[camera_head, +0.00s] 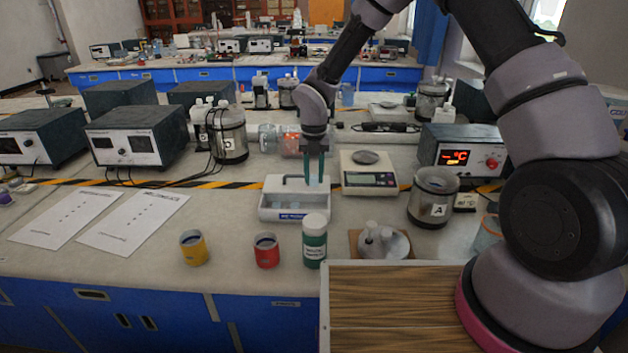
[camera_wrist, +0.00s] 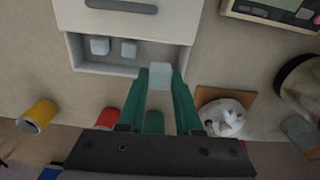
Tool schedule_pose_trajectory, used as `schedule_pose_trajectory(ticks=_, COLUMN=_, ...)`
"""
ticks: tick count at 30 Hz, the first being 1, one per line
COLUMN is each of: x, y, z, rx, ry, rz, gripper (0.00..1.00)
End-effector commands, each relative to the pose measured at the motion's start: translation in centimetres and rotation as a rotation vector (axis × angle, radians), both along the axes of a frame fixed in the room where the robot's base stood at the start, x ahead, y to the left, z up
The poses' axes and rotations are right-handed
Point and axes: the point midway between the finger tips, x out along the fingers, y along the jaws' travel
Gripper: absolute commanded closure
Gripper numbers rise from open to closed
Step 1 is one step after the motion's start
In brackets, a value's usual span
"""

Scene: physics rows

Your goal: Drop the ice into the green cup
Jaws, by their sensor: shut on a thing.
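My gripper (camera_head: 316,182) is over the white ice tray (camera_head: 280,212), fingers pointing down. In the wrist view, my gripper (camera_wrist: 160,82) is shut on a pale ice cube (camera_wrist: 160,76) at its green fingertips. Two more ice cubes (camera_wrist: 100,46) (camera_wrist: 129,49) lie in the tray (camera_wrist: 76,47). The green cup (camera_head: 315,250) stands upright on the bench in front of the tray, to the right of the red cup. It has a pale top and a white label. In the wrist view, the green cup (camera_wrist: 153,122) is partly hidden behind my gripper.
A red cup (camera_head: 266,251) and a yellow cup (camera_head: 193,248) stand left of the green cup. A scale (camera_head: 368,178) is right of the tray. A white flask (camera_head: 383,243) sits on a brown mat to the right. Papers lie at left.

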Motion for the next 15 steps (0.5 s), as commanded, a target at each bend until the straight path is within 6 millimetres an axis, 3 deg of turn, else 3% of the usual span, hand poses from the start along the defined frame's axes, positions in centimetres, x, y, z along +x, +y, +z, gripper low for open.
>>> schedule_pose_trajectory(ticks=8, x=0.4, y=-1.1, z=0.3, rx=-0.001, ry=0.000, rz=-0.021, gripper=1.00)
schedule_pose_trajectory(ticks=11, x=1.2, y=-3.5, z=1.0, rx=-0.002, ry=0.000, rz=-0.069, gripper=1.00)
schedule_pose_trajectory(ticks=15, x=2.6, y=-9.3, z=2.7, rx=-0.005, ry=-0.001, rz=-0.180, gripper=1.00)
